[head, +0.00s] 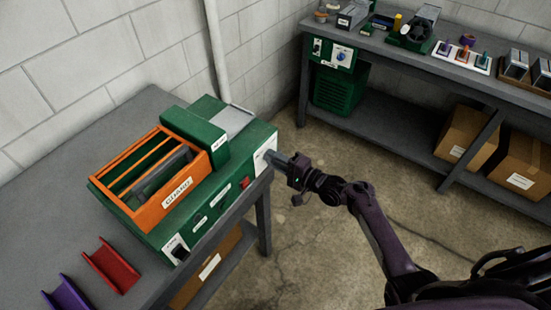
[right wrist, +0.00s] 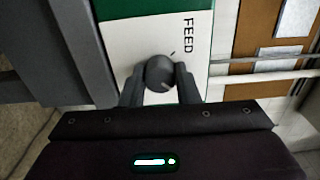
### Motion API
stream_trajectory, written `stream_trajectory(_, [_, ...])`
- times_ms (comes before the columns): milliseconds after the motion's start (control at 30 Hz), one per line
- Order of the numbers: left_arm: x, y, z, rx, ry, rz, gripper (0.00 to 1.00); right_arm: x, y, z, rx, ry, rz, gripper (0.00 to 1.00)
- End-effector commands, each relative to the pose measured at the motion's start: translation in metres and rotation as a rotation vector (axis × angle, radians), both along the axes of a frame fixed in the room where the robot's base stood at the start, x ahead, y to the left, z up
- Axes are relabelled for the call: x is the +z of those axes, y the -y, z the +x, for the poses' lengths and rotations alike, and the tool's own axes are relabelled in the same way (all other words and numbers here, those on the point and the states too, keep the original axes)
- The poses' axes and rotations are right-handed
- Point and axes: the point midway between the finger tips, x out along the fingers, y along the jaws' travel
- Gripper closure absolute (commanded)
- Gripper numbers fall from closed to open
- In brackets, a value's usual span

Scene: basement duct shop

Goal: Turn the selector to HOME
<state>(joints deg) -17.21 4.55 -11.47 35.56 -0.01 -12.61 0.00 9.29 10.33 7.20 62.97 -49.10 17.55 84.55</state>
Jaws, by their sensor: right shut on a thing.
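The selector (right wrist: 160,73) is a dark round knob on a white plate (right wrist: 120,50) on the end of the green machine (head: 200,225). The word FEED and a short tick mark show on the plate beside the knob. No HOME label is readable in either view. My right gripper (head: 283,161) reaches the machine's right end in the head view. In the right wrist view its two fingers (right wrist: 160,85) stand on either side of the knob, shut on it. The fingers and gripper body hide the lower part of the plate. My left gripper is not in view.
The machine has an orange guard frame (head: 152,214), a red button (head: 245,183) and a black switch (head: 178,250). A red channel (head: 111,266) and a purple one (head: 65,293) lie on the grey bench (head: 50,235). A second bench (head: 390,48) stands behind; open floor lies between.

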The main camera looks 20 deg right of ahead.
Motion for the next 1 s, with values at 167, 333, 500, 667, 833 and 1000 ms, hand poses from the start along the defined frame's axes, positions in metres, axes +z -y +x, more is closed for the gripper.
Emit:
stream_trajectory(167, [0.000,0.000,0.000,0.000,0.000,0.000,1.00,0.001,0.001,0.001,-0.003,0.000,0.003,0.94])
stream_trajectory(333, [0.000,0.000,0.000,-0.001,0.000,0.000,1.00,0.001,0.001,0.001,-0.003,0.001,0.002,0.94])
stream_trajectory(500, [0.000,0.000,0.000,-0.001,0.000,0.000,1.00,0.000,0.001,0.000,-0.002,0.000,0.001,0.50])
stream_trajectory(667, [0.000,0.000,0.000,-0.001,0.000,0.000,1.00,0.000,0.000,0.000,-0.001,0.000,0.001,0.50])
stream_trajectory(833, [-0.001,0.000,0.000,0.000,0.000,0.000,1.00,-0.001,0.003,-0.003,-0.001,-0.001,0.001,0.50])
stream_trajectory(1000, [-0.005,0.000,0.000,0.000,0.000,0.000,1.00,-0.003,0.017,-0.022,-0.001,-0.001,-0.002,0.50])
